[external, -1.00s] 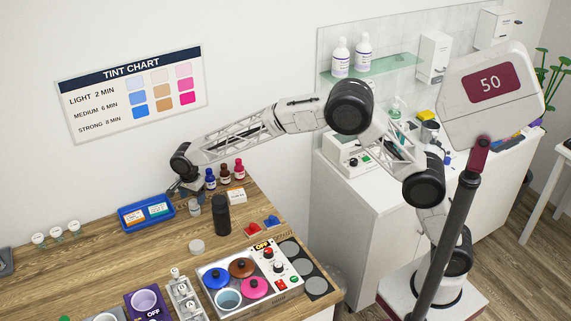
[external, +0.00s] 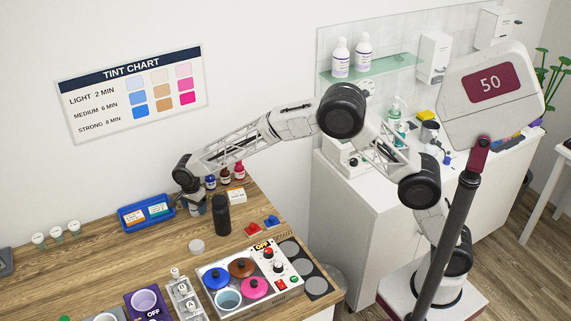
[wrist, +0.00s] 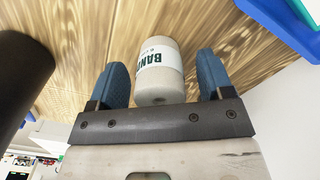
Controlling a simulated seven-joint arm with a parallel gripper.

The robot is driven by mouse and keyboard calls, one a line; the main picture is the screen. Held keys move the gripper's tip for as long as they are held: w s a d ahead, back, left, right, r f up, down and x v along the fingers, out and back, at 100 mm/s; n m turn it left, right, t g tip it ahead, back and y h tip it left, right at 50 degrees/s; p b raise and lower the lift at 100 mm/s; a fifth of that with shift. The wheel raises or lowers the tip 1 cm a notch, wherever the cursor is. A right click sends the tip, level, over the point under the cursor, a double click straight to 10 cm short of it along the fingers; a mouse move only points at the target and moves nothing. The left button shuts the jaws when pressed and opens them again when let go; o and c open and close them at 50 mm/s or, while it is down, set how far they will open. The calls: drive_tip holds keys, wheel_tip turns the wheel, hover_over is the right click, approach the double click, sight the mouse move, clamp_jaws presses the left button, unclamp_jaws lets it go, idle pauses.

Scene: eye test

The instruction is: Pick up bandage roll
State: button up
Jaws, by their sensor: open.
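The bandage roll (wrist: 160,75) is a pale upright cylinder with a white label and dark green letters reading "BAN". In the wrist view it stands on the wooden table between the two blue fingers of my gripper (wrist: 161,62). The fingers are open, with a visible gap on each side of the roll. In the external view my gripper (external: 193,196) is low over the table, right of the blue tray. The roll is mostly hidden there by my gripper.
A tall dark cylinder (external: 222,215) stands close on the right; it shows at the left in the wrist view (wrist: 30,85). A blue tray (external: 126,222) with small boxes lies to the left. Small bottles (external: 225,176) stand behind. A round white lid (external: 197,246) lies in front.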

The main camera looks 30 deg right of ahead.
idle(0.5)
drive_tip(key=c, duration=1)
drive_tip(key=shift+r, duration=0.15)
drive_tip(key=shift+r, duration=4.9)
